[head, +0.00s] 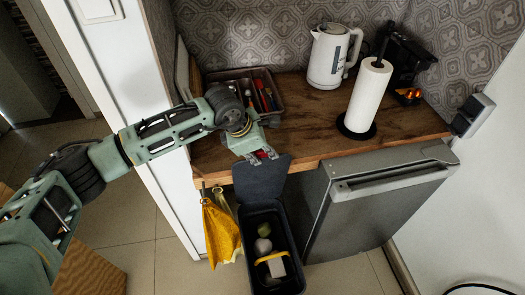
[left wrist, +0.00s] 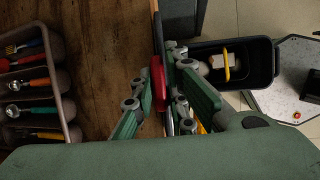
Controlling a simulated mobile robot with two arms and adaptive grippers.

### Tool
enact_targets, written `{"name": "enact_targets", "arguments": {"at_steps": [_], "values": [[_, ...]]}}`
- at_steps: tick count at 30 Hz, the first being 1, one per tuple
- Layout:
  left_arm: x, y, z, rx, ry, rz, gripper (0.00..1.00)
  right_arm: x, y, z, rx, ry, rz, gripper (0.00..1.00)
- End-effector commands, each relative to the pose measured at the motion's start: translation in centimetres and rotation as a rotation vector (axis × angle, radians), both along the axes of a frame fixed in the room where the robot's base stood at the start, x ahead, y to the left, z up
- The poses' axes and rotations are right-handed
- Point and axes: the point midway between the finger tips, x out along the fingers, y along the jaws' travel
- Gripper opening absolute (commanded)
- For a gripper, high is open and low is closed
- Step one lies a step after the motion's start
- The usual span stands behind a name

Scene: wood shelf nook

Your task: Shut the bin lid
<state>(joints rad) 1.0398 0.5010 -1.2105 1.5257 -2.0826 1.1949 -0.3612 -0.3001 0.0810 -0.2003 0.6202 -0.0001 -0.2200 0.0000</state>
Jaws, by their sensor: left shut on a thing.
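The dark bin (head: 271,220) stands on the floor in front of the counter, with its mouth open. Its lid (head: 262,182) stands up at the back, close to the counter edge. My left gripper (head: 261,157) is at the lid's top edge and shut on it. In the left wrist view the fingers (left wrist: 163,100) are on both sides of the lid's thin dark edge, with a red piece (left wrist: 157,82) between them. The open bin (left wrist: 262,62) shows to the right there, with a yellow-banded item inside. My right gripper is not in view.
Yellow cloths (head: 221,232) hang left of the bin. The wooden counter (head: 297,120) holds a utensil tray (head: 281,103), a kettle (head: 328,58) and a paper roll (head: 367,98).

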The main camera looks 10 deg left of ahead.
Motion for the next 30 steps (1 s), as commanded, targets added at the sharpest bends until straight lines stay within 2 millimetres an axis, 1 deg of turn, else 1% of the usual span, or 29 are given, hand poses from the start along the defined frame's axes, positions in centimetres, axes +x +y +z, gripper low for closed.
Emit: {"name": "enact_targets", "arguments": {"at_steps": [11, 14, 16, 20, 23, 26, 30], "values": [[0.1, 0.1, 0.2, 0.001, -0.008, -0.001, 0.00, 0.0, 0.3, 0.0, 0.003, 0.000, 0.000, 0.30], [-0.3, -0.1, 0.0, 0.001, -0.008, -0.002, 0.00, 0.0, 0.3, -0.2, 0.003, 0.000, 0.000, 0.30], [-1.0, -0.3, -0.2, 0.001, -0.008, -0.004, 0.00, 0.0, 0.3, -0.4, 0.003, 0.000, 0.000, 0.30], [-3.0, -1.0, -0.8, 0.000, -0.006, -0.006, 0.00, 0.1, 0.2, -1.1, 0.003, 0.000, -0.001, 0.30], [-5.2, -1.7, -1.7, -0.001, -0.004, -0.007, 0.00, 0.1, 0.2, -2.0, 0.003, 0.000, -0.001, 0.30], [-7.7, -2.6, -2.9, -0.002, -0.001, -0.007, 0.00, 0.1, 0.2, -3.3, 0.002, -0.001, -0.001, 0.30], [-11.3, -3.8, -4.9, -0.004, 0.001, -0.006, 0.00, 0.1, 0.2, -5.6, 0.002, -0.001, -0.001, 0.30]]}}
